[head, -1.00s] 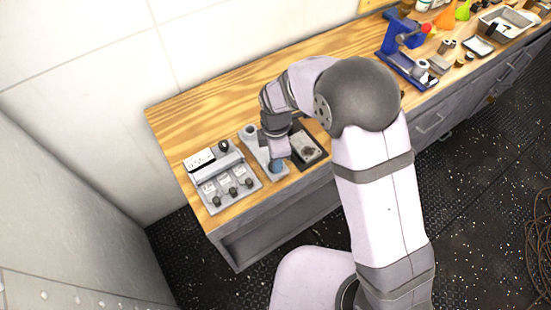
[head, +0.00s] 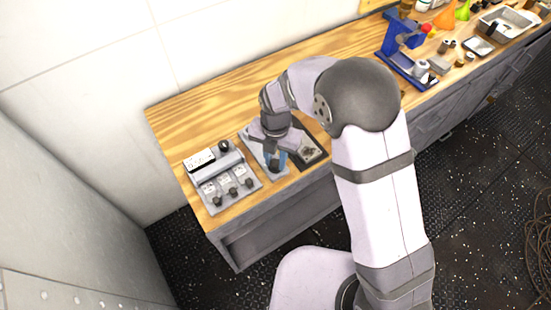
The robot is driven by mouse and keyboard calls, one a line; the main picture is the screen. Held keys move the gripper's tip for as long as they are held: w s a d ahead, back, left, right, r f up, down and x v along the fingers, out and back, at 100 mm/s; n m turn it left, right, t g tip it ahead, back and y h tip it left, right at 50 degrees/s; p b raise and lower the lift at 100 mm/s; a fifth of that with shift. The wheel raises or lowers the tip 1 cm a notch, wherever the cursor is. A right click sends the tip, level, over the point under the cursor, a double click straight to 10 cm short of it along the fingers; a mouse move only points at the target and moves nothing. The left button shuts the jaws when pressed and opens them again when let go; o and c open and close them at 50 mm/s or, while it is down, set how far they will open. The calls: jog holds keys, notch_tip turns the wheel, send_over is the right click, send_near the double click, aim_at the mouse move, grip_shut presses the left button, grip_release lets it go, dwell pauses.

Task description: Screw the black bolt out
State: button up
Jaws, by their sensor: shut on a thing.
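A light grey plate (head: 278,174) lies on the wooden bench top, with a round fitting at its far left end. My gripper (head: 276,160) points down at the near end of this plate and is shut there. The black bolt is mostly hidden by the gripper and wrist. I cannot tell how far it stands out of the plate. A blue patch shows at the gripper's end.
A dark tray (head: 314,160) with a grey piece in it sits close to the right of the gripper. A grey panel with knobs (head: 228,189) stands to the left. A blue vise (head: 400,50) and small parts lie farther right. The bench between is clear.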

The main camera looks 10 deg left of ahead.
aim_at(275, 163)
jog(key=n, duration=0.7)
jog(key=shift+s+d+f, duration=0.15)
jog(key=shift+s+f, duration=0.1)
dwell(0.4)
jog(key=o, duration=1)
jog(key=shift+w, duration=0.1)
jog(key=shift+o, duration=0.2)
jog(key=shift+w, duration=0.1)
jog(key=shift+r, duration=0.2)
jog(key=shift+w+a+r, duration=0.1)
jog(key=shift+a+r, duration=0.1)
jog(key=shift+r, duration=0.4)
jog(key=shift+r+b, duration=1)
jog(key=shift+r, duration=1.95)
